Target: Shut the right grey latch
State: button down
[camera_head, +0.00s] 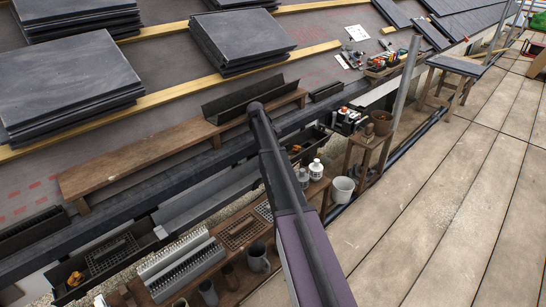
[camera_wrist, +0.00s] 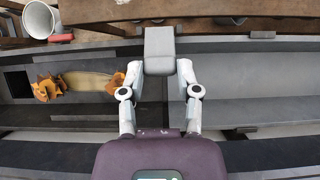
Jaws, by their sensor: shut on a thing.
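In the wrist view, my gripper (camera_wrist: 160,75) has both fingers closed in on a plain grey block (camera_wrist: 160,48), which looks like a grey latch.
Orange leaves (camera_wrist: 46,88) lie in the trough on the left of the wrist view. A white bucket (camera_head: 342,188) stands beside a wooden bench. A wooden plank (camera_head: 140,160) runs along the roof edge. Slate stacks (camera_head: 240,42) stand above it.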

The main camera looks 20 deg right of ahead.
jog(key=shift+s+d, duration=0.15)
jog(key=shift+c, duration=1.6)
grip_release()
jog(key=shift+r+p, duration=0.1)
jog(key=shift+p, duration=0.2)
